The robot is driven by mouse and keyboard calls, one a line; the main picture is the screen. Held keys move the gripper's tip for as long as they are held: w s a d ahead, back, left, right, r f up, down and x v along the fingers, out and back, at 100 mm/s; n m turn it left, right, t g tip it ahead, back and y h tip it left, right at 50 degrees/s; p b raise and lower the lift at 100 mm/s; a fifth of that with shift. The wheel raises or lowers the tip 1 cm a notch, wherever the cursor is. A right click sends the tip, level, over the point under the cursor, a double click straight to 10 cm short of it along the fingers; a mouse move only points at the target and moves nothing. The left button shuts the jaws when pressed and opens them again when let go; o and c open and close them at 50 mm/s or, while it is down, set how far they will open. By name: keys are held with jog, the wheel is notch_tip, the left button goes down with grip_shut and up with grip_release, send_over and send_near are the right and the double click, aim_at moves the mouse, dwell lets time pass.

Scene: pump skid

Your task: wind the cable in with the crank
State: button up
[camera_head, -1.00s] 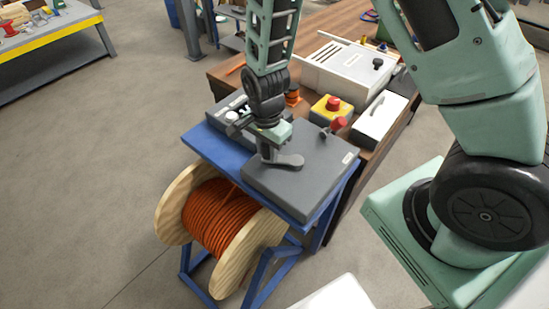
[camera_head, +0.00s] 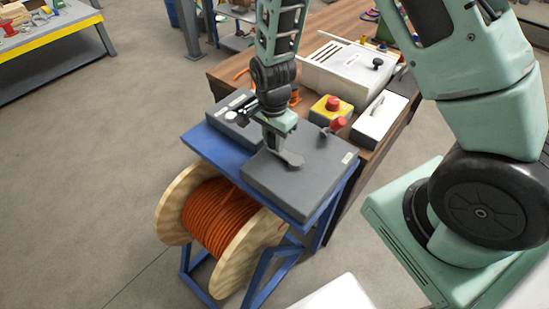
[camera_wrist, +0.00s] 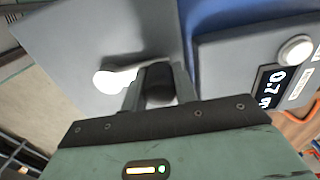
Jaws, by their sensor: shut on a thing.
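The crank (camera_head: 293,159) is a dark grey arm on top of a flat grey box (camera_head: 315,178). My gripper (camera_head: 271,150) points down over the box's left part and is shut on the crank's handle. In the wrist view my gripper's fingers (camera_wrist: 158,84) close around a dark upright grip, and the crank's arm (camera_wrist: 113,80) runs left from it, bright with glare. The orange cable (camera_head: 218,215) is wound on a wooden drum (camera_head: 250,257) below the box. The fingertips are mostly hidden in the head view.
A blue stand (camera_head: 205,145) carries the box and a smaller meter box (camera_head: 228,112). Its display (camera_wrist: 270,86) appears to read 0.7. A yellow box with a red button (camera_head: 331,108) and a white case (camera_head: 377,121) stand behind. Floor at left is clear.

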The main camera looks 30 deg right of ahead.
jog(key=shift+w+d, duration=0.15)
jog(key=shift+d, duration=0.4)
jog(key=shift+w+d, duration=0.15)
jog(key=shift+d, duration=0.4)
jog(key=shift+s+d+f, duration=0.1)
jog(key=shift+s+d, duration=0.1)
jog(key=shift+d, duration=1.2)
jog(key=shift+s+d, duration=0.35)
jog(key=shift+d, duration=0.3)
jog(key=shift+s+d, duration=0.35)
jog(key=shift+d, duration=0.3)
jog(key=shift+s+d+b, duration=0.3)
jog(key=shift+s+d, duration=0.25)
jog(key=shift+s, duration=0.05)
jog(key=shift+s+d, duration=0.55)
jog(key=shift+s, duration=0.35)
jog(key=shift+w, duration=0.15)
jog(key=o, duration=1)
jog(key=shift+w, duration=0.1)
notch_tip(320, 180, up, 18)
jog(key=shift+f, duration=0.25)
